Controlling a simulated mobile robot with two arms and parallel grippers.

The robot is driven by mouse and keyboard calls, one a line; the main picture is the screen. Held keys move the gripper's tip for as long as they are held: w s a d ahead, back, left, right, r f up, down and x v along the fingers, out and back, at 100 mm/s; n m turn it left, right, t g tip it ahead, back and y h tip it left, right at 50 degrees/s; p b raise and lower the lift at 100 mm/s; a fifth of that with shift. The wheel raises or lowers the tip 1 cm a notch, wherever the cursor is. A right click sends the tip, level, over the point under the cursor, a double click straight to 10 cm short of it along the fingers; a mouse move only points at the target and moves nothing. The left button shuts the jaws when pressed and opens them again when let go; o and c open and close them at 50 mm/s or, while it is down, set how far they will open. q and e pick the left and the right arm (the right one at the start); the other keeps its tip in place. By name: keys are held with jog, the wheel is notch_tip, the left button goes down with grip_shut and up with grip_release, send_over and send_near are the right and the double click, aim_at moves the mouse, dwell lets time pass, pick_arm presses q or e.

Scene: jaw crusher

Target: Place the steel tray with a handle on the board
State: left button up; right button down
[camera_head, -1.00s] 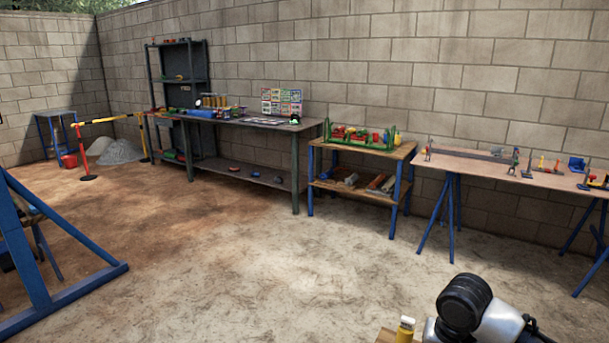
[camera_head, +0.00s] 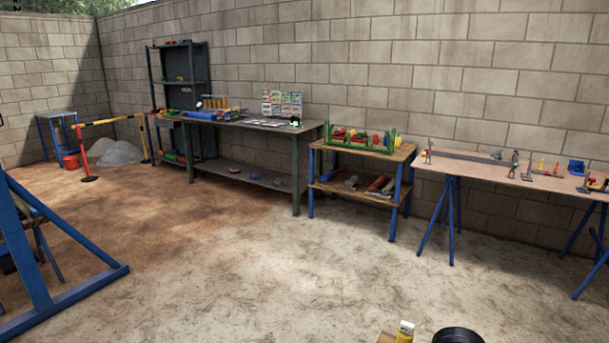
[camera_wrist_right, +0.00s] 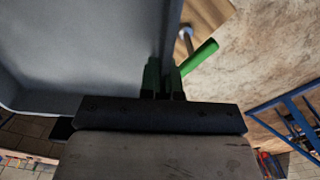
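In the right wrist view a large grey steel tray (camera_wrist_right: 85,50) fills the left side, seen from close up. My right gripper (camera_wrist_right: 163,78) is at the tray's edge, its two fingers close together at the tray wall. They appear shut on it. A green bar (camera_wrist_right: 200,57) sticks out to the right beside the fingers; I cannot tell whether it is the tray's handle. A flat pinkish board (camera_head: 490,168) on blue trestles stands at the right in the head view, with several tools on it. The tray and my left gripper are outside the head view.
A dark workbench (camera_head: 255,124) stands along the wall, beside a small wooden table (camera_head: 372,151) with a green rack (camera_head: 360,139). A blue frame (camera_head: 60,297) stands at the left. A yellow item (camera_head: 405,331) shows at the bottom edge. The middle floor is clear.

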dwell(0.3)
